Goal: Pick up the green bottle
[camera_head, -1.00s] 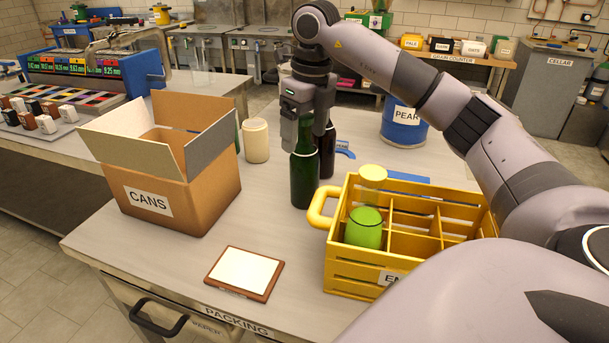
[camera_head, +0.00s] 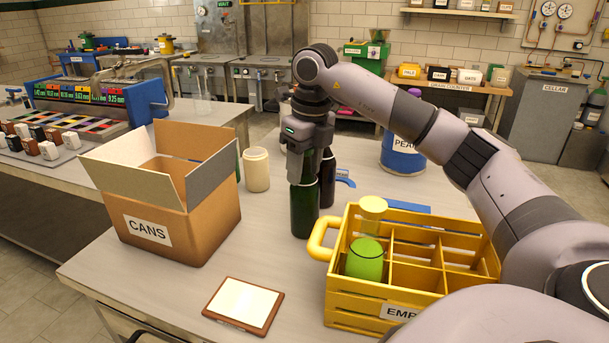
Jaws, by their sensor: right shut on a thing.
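The dark green bottle (camera_head: 305,208) stands upright on the packing table, between the cardboard box and the yellow crate. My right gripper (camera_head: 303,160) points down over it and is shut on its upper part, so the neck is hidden. A second dark bottle (camera_head: 327,180) stands just behind it to the right, partly covered by the gripper. In the yellow crate's near left compartment is a bright green glass thing (camera_head: 365,258) with a pale yellow top. My left gripper is not in view.
The yellow crate (camera_head: 350,298) stands right of the bottle, its handle close by. The open box marked CANS (camera_head: 150,228) is at the left. A cream jar (camera_head: 256,170), a framed white card (camera_head: 243,304) and a blue PEAR drum (camera_head: 403,156) are around it.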

